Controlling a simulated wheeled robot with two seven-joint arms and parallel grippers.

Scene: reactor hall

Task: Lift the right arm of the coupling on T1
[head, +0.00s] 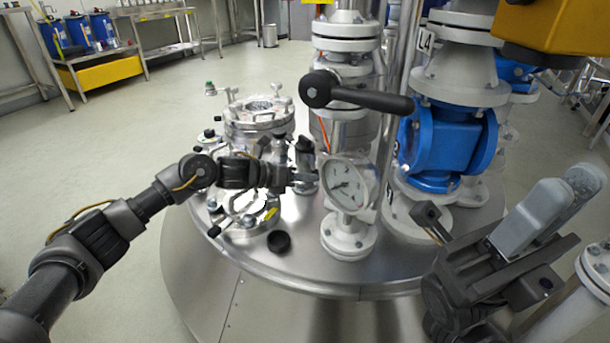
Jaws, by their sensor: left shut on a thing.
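A metal coupling (246,209) with thin lever arms sits low on the front of the flanged vessel neck, on the left of the round steel top. One black-tipped lever points down left. My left forearm and wrist cross in front of it and hide its upper right part. My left gripper (298,177) is shut just right of the coupling, at the foot of a dark upright fitting (304,155). What lies between its fingers is too small to make out. My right gripper (563,200) is at the lower right, far from the coupling, with grey fingers apart and nothing seen between them.
A white pressure gauge (349,187) stands close right of my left gripper, below a black-handled valve (358,96). A blue valve (445,142) stands between the gauge and my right gripper. A black cap (279,241) lies on the steel top (300,262).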

